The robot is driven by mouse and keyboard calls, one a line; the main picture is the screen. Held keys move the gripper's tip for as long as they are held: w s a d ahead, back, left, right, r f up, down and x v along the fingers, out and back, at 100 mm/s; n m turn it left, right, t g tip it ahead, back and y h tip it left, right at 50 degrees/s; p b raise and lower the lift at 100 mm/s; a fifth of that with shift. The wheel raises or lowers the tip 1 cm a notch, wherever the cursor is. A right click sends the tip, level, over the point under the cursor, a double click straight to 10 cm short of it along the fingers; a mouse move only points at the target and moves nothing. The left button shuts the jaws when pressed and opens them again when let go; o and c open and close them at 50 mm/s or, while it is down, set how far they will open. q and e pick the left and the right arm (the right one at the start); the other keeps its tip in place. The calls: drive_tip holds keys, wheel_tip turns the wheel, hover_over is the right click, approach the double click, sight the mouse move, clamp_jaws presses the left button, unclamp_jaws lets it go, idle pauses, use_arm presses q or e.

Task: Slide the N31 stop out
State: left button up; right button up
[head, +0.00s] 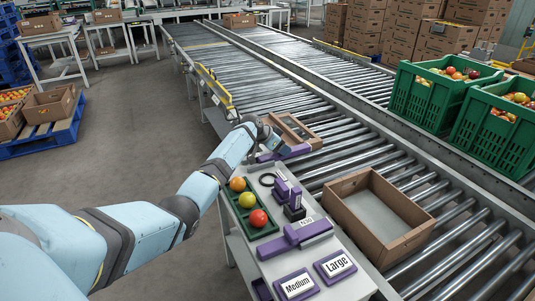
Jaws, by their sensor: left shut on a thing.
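A purple stop (297,151) lies at the far end of the white side stand, by the conveyor edge. My left gripper (280,147) reaches over it and is shut on it; the fingertips are partly hidden by my wrist. I cannot read a number on this stop. A second purple stop (308,233) lies nearer on the stand, beside a small white label (306,220) too small to read surely. My right gripper is not in view.
An empty carton (340,188) and another carton (310,136) sit on the rollers. Green crates (425,103) stand right.

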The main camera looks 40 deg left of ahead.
use_arm(q)
drive_tip(key=shift+w+d, duration=0.25)
drive_tip(key=shift+w, duration=0.2)
drive_tip(key=shift+w+r, duration=0.1)
drive_tip(key=shift+r, duration=0.1)
drive_tip(key=o, duration=1.1)
drive_tip(key=shift+w+d, duration=0.1)
drive_tip(key=shift+c, duration=0.2)
drive_tip(key=shift+o, duration=1.1)
drive_tip(key=shift+w+d+f, duration=0.1)
drive_tip(key=shift+f, duration=0.05)
